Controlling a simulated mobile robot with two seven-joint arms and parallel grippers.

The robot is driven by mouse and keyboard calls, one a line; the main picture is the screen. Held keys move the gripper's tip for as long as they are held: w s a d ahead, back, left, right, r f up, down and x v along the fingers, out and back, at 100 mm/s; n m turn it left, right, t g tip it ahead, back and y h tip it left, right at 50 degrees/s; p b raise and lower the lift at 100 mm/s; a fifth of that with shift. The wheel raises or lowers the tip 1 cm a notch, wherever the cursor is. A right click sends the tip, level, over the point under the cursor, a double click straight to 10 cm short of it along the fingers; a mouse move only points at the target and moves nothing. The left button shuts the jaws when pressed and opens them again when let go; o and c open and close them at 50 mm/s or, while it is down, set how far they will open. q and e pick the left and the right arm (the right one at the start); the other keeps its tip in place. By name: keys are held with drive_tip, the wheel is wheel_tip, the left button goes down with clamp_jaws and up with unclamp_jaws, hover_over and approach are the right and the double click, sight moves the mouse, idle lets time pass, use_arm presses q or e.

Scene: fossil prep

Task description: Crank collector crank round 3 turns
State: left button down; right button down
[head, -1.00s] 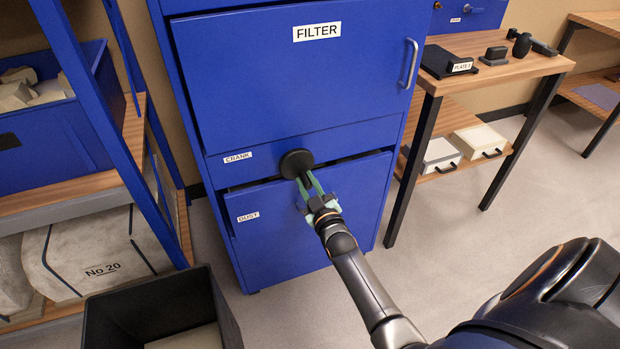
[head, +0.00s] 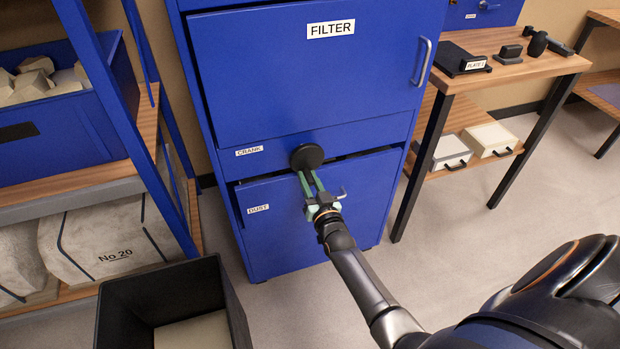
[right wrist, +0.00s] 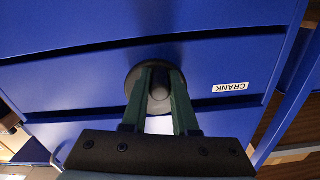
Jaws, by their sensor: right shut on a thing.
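The collector crank (head: 307,157) shows as a round black disc on the blue cabinet, right of the CRANK label (head: 249,151). My right gripper (head: 312,184) reaches up to it with two green fingers, shut on the crank's knob. In the right wrist view the dark disc (right wrist: 131,84) sits behind the fingers, and a grey rounded knob (right wrist: 159,92) shows between the fingertips. The crank's arm and most of the knob are hidden by my fingers. My left gripper is not in view.
The DUST drawer (head: 285,240) below stands slightly out, with a small handle (head: 341,193) beside my gripper. The FILTER door (head: 300,75) is above. A black open bin (head: 125,290) stands at lower left. A wooden table (head: 480,75) stands at right, with free floor in front.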

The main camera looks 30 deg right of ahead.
drive_tip(key=shift+r, duration=0.1)
idle(0.3)
drive_tip(key=c, duration=0.7)
unclamp_jaws()
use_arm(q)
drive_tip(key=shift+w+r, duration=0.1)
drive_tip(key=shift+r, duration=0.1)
use_arm(e)
drive_tip(key=p+v, duration=0.4)
drive_tip(key=v, duration=0.2)
drive_tip(key=shift+s+a+r, duration=0.15)
drive_tip(key=shift+s, duration=0.1)
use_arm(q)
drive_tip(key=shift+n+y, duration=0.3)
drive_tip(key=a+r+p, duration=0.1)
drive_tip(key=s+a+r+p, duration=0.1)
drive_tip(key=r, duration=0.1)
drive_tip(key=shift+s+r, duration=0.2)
use_arm(e)
drive_tip(key=v, duration=0.6)
